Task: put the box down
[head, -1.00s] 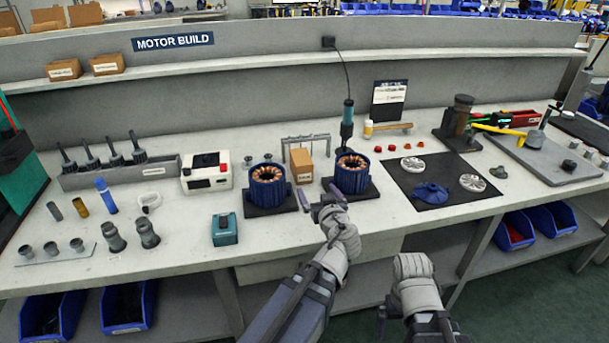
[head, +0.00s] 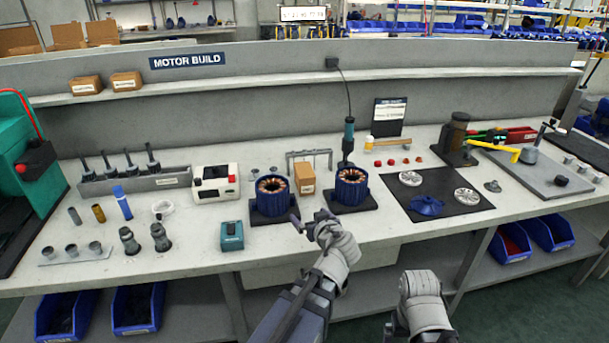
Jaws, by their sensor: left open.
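A small brown cardboard box (head: 305,178) stands upright on the bench (head: 190,236), between two blue motor stators with copper windings, the left one (head: 271,203) and the right one (head: 350,192). Its lower part carries a pale label. My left gripper (head: 314,221) is open and empty, at the bench's front edge, in front of the box and apart from it. My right gripper (head: 388,328) is low at the bottom of the view, in front of the bench. Its fingers are small and partly cut off, so its opening is unclear.
Behind the box stands a grey metal rack (head: 309,155). A teal block (head: 232,236) is left of the stators. A dark mat (head: 450,206) with motor parts lies to the right. Two more cardboard boxes, one of them here (head: 126,81), sit on the back shelf.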

